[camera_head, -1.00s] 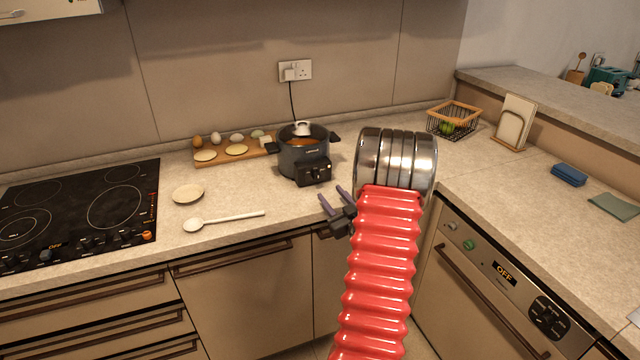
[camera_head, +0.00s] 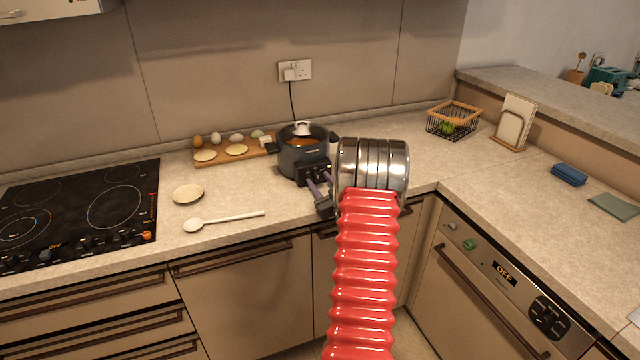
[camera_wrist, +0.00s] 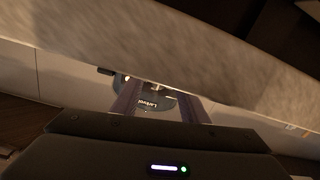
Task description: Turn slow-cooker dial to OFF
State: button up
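The slow cooker (camera_head: 298,158) is a dark pot with a glass lid, standing on the counter against the back wall. Its black control box (camera_head: 309,167) faces the front. The dial there is too small and too covered by my gripper to read its setting. My gripper (camera_head: 319,177) is just in front of the control box, its two fingers apart and pointing at it. I cannot tell whether they touch the dial. In the wrist view my gripper (camera_wrist: 160,103) shows a finger on either side, with the slow cooker (camera_wrist: 150,106) showing between them.
A wooden board (camera_head: 225,150) with eggs and flat rounds lies left of the cooker. A white spoon (camera_head: 225,220) and a small plate (camera_head: 188,193) lie in front of the board. A black hob (camera_head: 85,210) is at left. A wire basket (camera_head: 454,120) stands at right, with clear counter before it.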

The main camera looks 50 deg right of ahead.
jog(key=c, duration=0.9)
jog(key=shift+a, duration=0.2)
grip_shut()
jog(key=shift+d, duration=0.1)
jog(key=shift+n, duration=0.5)
jog(key=n, duration=0.5)
jog(key=shift+r, duration=0.1)
jog(key=n, duration=0.5)
jog(key=shift+n, duration=0.3)
jog(key=shift+w, duration=0.1)
